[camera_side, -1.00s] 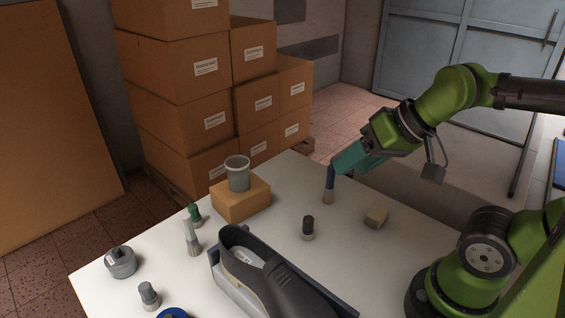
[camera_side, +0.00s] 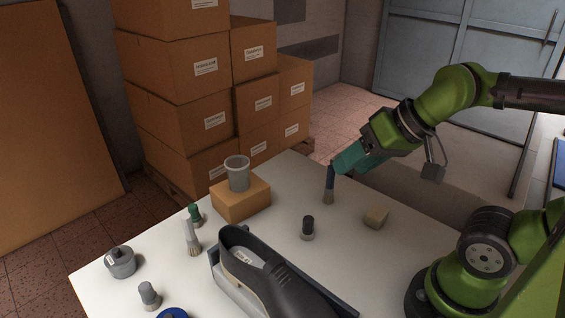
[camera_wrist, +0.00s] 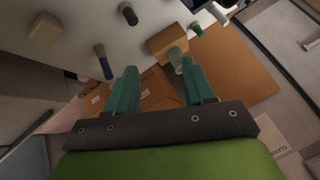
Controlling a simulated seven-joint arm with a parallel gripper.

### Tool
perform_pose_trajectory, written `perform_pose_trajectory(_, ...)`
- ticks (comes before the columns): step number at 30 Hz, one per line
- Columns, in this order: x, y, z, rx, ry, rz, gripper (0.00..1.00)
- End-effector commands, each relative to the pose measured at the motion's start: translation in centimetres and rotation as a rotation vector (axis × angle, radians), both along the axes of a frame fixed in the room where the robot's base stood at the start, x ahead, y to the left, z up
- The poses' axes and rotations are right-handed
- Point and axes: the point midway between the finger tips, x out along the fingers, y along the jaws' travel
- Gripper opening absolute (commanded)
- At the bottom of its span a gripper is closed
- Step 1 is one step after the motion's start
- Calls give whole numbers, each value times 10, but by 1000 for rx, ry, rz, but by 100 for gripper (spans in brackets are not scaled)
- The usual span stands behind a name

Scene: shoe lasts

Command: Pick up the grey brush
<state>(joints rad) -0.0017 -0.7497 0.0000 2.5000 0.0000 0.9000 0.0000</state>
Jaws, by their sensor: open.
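The grey brush (camera_side: 149,295) is short, with a grey handle and a paler lower end. It stands upright near the table's front left in the side view, and I cannot make it out in the wrist view. My gripper (camera_side: 345,161) is far from it, above the table's back right. Its two teal fingers (camera_wrist: 158,82) are apart with nothing held between them in the wrist view. A taller brush with a pale, whitish-grey handle (camera_side: 190,235) stands at the table's left edge, beside a green-handled brush (camera_side: 195,214).
A blue brush (camera_side: 329,185) stands close by my gripper. A black brush (camera_side: 308,229), beige block (camera_side: 376,217), dark shoe (camera_side: 265,273), round grey tin (camera_side: 120,262) and carton (camera_side: 240,203) bearing a grey cup (camera_side: 238,175) occupy the white table (camera_side: 270,219). Stacked boxes (camera_side: 185,107) stand behind.

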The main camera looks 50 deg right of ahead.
Motion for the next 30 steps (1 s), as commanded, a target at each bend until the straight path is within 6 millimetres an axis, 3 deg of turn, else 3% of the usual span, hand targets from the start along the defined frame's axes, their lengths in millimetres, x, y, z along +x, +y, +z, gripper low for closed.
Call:
perform_pose_trajectory(4, 6, 11, -12, -4, 61, 46, 53)
perform_pose_trajectory(7, 25, 27, -13, -26, 113, 112, 53)
perform_pose_trajectory(11, 66, 58, -12, -91, 166, 252, 53)
perform_pose_trajectory(18, 144, 132, -23, -237, 199, 541, 53)
perform_pose_trajectory(24, 192, 181, -29, -340, 163, 724, 53)
perform_pose_trajectory(28, 208, 185, -13, -379, 113, 767, 53)
perform_pose_trajectory(30, 208, 185, -16, -392, 113, 784, 53)
